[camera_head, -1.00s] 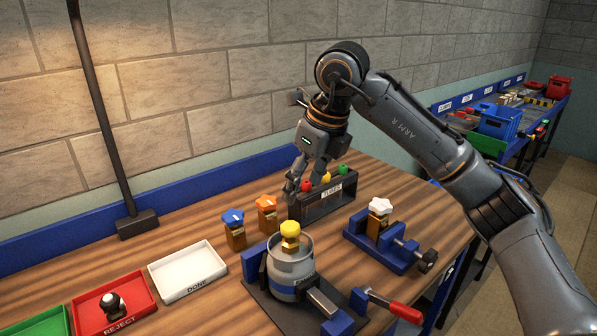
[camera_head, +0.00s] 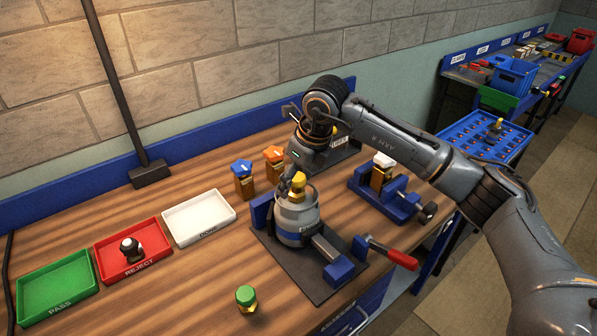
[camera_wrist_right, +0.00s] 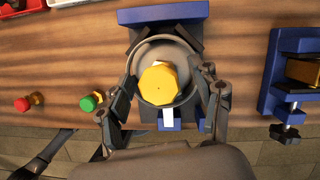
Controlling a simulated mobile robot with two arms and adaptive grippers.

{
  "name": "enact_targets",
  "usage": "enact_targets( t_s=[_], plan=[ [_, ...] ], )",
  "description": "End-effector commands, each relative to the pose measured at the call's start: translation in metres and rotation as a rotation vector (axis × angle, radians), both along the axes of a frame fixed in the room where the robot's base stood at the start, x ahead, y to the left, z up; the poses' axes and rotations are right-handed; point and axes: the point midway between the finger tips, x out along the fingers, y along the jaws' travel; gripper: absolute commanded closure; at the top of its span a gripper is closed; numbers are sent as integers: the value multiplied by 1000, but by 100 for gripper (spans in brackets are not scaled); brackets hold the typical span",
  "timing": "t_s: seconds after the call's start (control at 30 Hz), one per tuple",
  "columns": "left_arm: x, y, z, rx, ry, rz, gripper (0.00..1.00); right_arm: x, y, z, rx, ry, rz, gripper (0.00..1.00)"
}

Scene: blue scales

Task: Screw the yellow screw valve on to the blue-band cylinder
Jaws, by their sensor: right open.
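The yellow screw valve (camera_head: 298,187) stands at the top middle of the blue-band cylinder (camera_head: 296,220). The cylinder is upright in a blue vise (camera_head: 338,270). My right gripper (camera_head: 291,178) is at the valve, and its arm hides part of the gripper. In the right wrist view the yellow valve (camera_wrist_right: 160,84) is seen from above over the cylinder rim (camera_wrist_right: 184,56). The fingers of my right gripper (camera_wrist_right: 168,88) stand apart on either side of the valve, with gaps visible. How far the valve is threaded cannot be told. My left gripper is not in view.
Blue (camera_head: 243,180) and orange (camera_head: 273,165) valves stand behind the cylinder. A white valve (camera_head: 383,165) is in a second vise at right. A green valve (camera_head: 246,299) is on the front table; a red one (camera_wrist_right: 24,104) shows in the wrist view. Green, red and white trays are at left.

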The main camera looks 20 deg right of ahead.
Motion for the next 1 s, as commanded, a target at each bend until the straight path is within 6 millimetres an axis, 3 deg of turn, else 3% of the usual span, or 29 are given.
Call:
enact_targets(
  t_s=[0.17, 0.47, 0.67, 1.0],
  plan=[
    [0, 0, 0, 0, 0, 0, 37, 0, 0, 0, 0, 0, 0, 37],
    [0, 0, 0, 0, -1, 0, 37, 0, 0, 0, 0, 0, 0, 98],
    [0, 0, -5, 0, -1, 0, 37, 0, 1, -1, 0, -1, -87, 100],
    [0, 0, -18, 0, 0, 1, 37, 0, 1, -2, -2, -1, -547, 100]
  ],
)
